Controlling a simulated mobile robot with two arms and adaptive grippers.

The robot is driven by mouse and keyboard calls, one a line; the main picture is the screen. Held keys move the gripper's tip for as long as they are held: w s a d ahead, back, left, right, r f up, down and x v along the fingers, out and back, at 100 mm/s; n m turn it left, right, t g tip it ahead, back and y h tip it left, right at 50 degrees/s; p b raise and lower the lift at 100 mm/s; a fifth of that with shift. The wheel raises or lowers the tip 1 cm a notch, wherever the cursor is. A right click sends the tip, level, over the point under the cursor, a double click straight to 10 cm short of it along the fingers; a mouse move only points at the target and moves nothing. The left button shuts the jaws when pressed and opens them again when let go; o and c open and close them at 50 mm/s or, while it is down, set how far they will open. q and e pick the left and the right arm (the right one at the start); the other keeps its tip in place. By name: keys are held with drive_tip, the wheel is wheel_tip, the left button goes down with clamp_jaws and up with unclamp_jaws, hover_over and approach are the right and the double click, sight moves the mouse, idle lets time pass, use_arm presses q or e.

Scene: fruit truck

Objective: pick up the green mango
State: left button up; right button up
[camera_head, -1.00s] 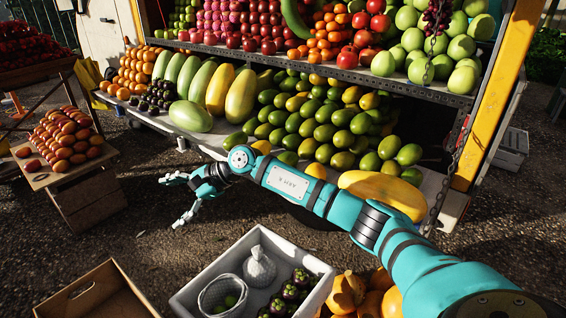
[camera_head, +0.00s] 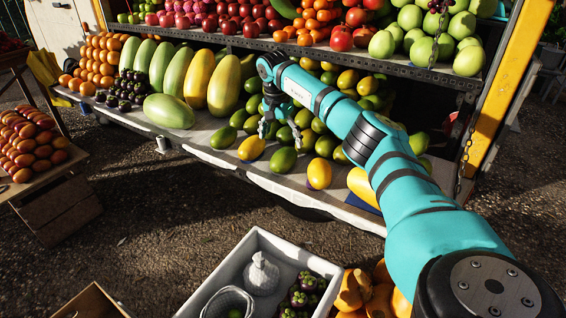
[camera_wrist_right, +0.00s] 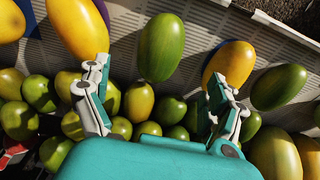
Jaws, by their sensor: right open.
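A green mango (camera_head: 283,160) lies at the front of the mango pile on the lower shelf, between two yellow mangoes. In the right wrist view this green mango (camera_wrist_right: 161,47) lies beyond the gap between the fingertips, untouched. My right gripper (camera_head: 281,134) points down just above and behind it in the head view. The right wrist view shows the same gripper (camera_wrist_right: 158,88) open and empty, with one finger on each side of the gap. My left gripper is not in view.
Yellow mangoes (camera_head: 251,148) (camera_head: 320,173) flank the green one closely. More green mangoes are piled behind. Large melons (camera_head: 224,87) stand to the left. A white crate (camera_head: 200,290) is below on the ground.

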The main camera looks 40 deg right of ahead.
sight(283, 153)
drive_tip(key=f, duration=0.4)
drive_tip(key=shift+w+d, duration=0.1)
drive_tip(key=shift+d, duration=0.15)
wheel_tip(283, 153, down, 4)
drive_tip(key=shift+f+b, duration=0.25)
drive_tip(key=shift+b, duration=0.35)
drive_tip(key=shift+d+f, duration=0.15)
drive_tip(key=shift+f, duration=0.25)
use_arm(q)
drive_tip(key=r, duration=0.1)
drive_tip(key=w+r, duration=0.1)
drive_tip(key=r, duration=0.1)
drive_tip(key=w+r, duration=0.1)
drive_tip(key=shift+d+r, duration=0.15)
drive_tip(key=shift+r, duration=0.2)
use_arm(e)
drive_tip(key=c, duration=0.9)
drive_tip(key=shift+c, duration=0.2)
drive_tip(key=shift+r, duration=0.15)
